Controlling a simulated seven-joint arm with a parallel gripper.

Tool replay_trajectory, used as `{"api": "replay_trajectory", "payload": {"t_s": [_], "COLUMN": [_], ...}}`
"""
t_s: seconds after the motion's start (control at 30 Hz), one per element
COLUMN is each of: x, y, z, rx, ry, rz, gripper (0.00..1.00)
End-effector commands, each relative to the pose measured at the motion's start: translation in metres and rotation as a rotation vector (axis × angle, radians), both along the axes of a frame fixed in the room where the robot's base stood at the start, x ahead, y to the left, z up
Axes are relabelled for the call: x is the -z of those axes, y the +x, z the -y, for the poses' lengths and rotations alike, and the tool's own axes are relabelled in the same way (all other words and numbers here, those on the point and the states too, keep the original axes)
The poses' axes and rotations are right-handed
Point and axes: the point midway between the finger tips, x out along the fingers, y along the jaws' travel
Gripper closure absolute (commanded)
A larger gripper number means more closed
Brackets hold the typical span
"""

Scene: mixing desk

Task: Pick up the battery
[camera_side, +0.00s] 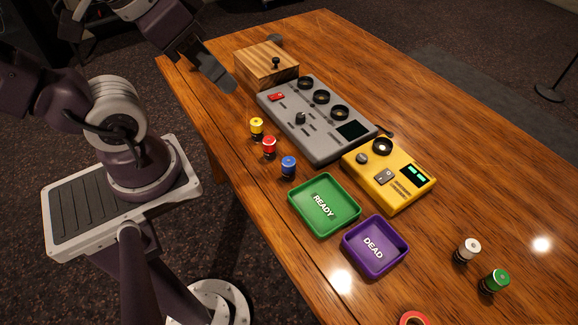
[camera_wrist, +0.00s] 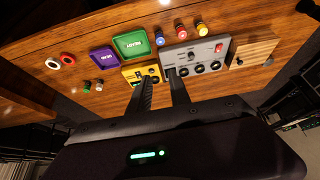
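Several short upright batteries stand on the wooden desk: yellow (camera_side: 257,126), red (camera_side: 269,145), blue (camera_side: 288,165), white (camera_side: 468,248) and green (camera_side: 495,280). I cannot tell from the pictures which one is meant. In the wrist view, yellow (camera_wrist: 199,25), red (camera_wrist: 180,28) and blue (camera_wrist: 160,38) are beyond my fingers; white (camera_wrist: 99,86) and green (camera_wrist: 87,88) are at left. My gripper (camera_side: 224,84) is raised near the desk's upper-left edge, beside the wooden box, apart from every battery. Its fingers (camera_wrist: 161,75) are spread and empty.
A green READY tray (camera_side: 296,207) and purple DEAD tray (camera_side: 347,243) sit near the front edge. Behind them are a yellow tester (camera_side: 375,185), a grey mixing panel (camera_side: 283,120) and a wooden box with a knob (camera_side: 253,66). A red ring (camera_side: 411,317) lies at the bottom.

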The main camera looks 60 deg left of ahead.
Motion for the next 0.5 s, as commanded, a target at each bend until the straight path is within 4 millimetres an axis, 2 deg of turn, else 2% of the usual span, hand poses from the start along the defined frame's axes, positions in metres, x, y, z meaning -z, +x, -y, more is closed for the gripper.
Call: {"api": "replay_trajectory", "payload": {"t_s": [0.03, 0.13, 0.4, 0.5], "x": [0.0000, 0.0000, 0.0000, 0.0034], "y": [0.0000, 0.0000, 0.0000, 0.0047], "z": [0.0000, 0.0000, 0.0000, -0.0009], "rx": [0.000, 0.000, 0.000, 0.039], "ry": [0.000, 0.000, 0.000, 0.030], "rz": [0.000, 0.000, 0.000, -0.049], "gripper": [0.65, 0.45, 0.45, 0.45]}}
